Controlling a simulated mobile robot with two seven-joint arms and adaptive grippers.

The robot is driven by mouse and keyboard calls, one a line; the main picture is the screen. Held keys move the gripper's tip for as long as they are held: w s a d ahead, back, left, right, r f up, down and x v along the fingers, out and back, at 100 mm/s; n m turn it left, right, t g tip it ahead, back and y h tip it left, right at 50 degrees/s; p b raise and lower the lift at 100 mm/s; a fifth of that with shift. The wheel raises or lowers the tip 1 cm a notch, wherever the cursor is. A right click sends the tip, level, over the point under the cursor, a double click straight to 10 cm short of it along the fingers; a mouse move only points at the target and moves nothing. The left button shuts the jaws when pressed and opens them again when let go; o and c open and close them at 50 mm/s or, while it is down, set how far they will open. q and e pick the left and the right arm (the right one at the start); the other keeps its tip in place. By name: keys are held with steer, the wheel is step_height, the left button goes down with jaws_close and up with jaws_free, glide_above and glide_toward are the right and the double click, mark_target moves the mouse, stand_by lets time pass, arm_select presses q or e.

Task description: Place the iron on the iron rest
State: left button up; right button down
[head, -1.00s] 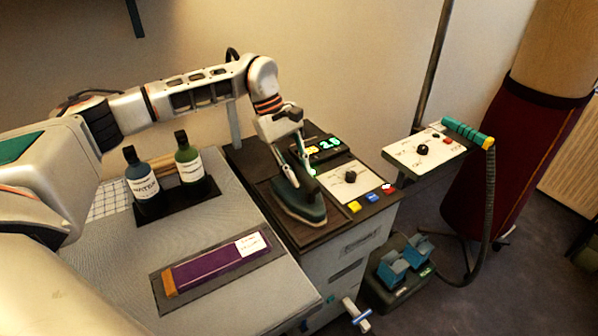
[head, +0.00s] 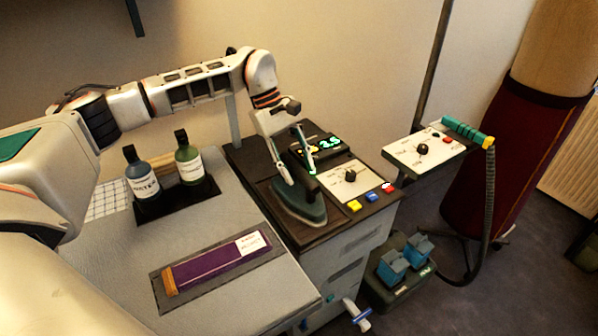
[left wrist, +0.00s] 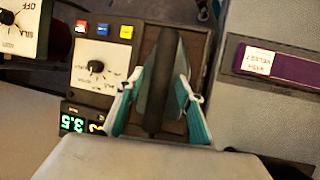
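The iron (head: 298,205), with a dark teal body and a black handle, sits flat on a dark plate (head: 318,234), apparently the iron rest, on the console's left part. My left gripper (head: 297,180) is over the iron from above. In the left wrist view my left gripper (left wrist: 160,80) has its two teal-padded fingers on either side of the black iron handle (left wrist: 157,85), with gaps showing between pads and handle, so it looks open. The iron's underside is hidden. My right gripper is not in view.
The console has a white dial panel (head: 348,180), coloured buttons (head: 372,197) and a lit green display (head: 329,142). Two bottles (head: 141,176) (head: 188,160) and a purple box (head: 219,263) are on the grey board at left. A second control panel (head: 424,150) stands at right.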

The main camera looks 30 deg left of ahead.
arm_select(q)
steer(key=v, duration=1)
steer(key=shift+a+r, duration=0.15)
steer(key=shift+r, duration=0.2)
